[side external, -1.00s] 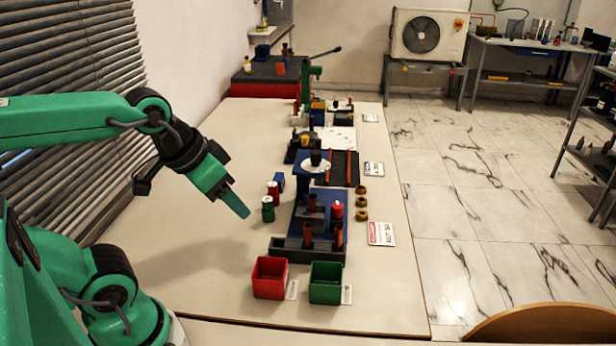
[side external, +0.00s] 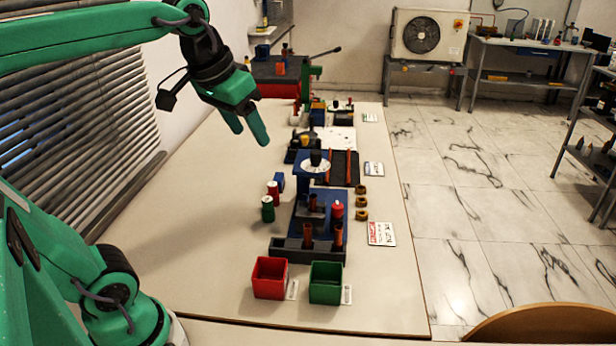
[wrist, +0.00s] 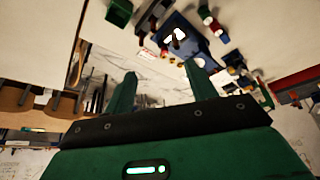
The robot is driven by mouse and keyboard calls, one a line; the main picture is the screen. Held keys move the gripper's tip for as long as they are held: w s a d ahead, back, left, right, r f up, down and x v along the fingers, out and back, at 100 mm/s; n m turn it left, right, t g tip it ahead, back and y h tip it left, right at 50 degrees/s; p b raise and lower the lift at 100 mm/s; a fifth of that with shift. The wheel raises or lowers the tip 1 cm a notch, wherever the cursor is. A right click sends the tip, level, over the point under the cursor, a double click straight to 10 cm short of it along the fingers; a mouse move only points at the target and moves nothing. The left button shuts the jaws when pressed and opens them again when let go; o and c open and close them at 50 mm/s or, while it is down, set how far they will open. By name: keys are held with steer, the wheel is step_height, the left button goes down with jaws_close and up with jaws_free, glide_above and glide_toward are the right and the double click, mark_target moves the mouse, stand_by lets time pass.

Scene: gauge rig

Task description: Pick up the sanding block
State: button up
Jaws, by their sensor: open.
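I cannot pick out the sanding block for certain. A small blue block (side external: 279,180) lies on the table behind a red can (side external: 273,192) and a green can (side external: 268,213), but I cannot tell if it is a sanding block. My gripper (side external: 250,137) is open and empty, with two green fingers apart. It hangs above the left part of the table, above and left of the blue block in the side view. In the wrist view my gripper (wrist: 159,70) has nothing between its fingers.
A blue gauge stand (side external: 300,190) with a white dial stands mid-table. A red bin (side external: 269,290) and a green bin (side external: 326,293) stand in front. A green lever press (side external: 305,85) stands farther back. The left table area is clear.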

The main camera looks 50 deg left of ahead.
steer(key=w+a+r+n+g, duration=0.1)
steer(key=w+a+r, duration=0.1)
steer(key=w, duration=0.2)
steer(key=w+a+r+n, duration=0.1)
steer(key=w+a+r, duration=0.1)
steer(key=w+a, duration=0.15)
steer(key=n+g, duration=0.4)
steer(key=n, duration=0.1)
glide_above(277, 181)
step_height(277, 181, down, 10)
step_height(277, 181, down, 24)
steer(key=shift+r, duration=0.15)
steer(key=shift+f, duration=2.55)
steer(key=shift+c, duration=0.5)
steer(key=c, duration=1)
